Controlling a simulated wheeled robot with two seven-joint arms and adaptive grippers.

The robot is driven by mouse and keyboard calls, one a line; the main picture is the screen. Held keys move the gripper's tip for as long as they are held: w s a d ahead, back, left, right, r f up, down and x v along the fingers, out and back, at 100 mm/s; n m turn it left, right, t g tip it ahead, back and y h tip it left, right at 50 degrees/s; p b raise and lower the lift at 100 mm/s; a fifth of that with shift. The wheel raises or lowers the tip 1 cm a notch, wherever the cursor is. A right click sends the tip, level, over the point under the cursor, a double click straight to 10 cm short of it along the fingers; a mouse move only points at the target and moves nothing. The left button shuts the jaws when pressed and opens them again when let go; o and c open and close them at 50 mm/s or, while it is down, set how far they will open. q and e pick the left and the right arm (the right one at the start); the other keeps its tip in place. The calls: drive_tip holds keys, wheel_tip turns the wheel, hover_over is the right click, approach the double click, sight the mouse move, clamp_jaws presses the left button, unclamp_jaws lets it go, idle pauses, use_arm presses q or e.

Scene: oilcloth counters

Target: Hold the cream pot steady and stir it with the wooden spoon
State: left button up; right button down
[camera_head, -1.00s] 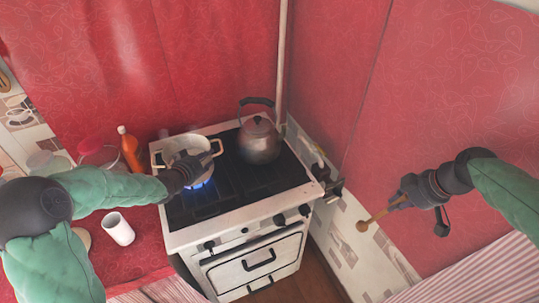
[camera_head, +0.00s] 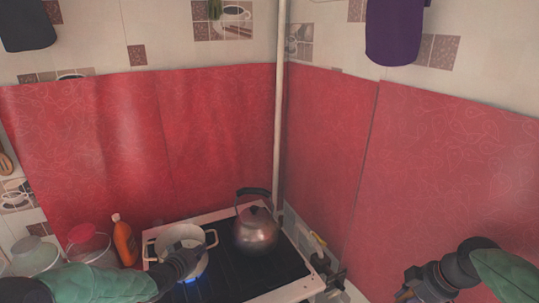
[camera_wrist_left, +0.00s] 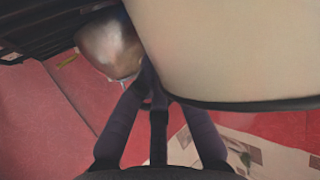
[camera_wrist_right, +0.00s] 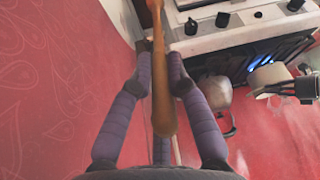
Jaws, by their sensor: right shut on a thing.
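The cream pot (camera_head: 172,236) sits on the stove's left burner, with blue flame under it. My right gripper (camera_head: 408,290) is at the lower right, away from the stove. In the right wrist view, its fingers (camera_wrist_right: 159,72) are shut on the wooden spoon (camera_wrist_right: 161,100). The spoon is mostly below the head view's edge.
A metal kettle (camera_head: 256,232) stands right of the pot on the stove (camera_head: 232,287). An orange bottle (camera_head: 124,242) and a lidded jar (camera_head: 88,243) stand left of it. A thin pipe (camera_head: 280,110) rises in the corner. Red-covered walls close in behind and right.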

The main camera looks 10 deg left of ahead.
use_arm(q)
drive_tip(key=o, duration=0.3)
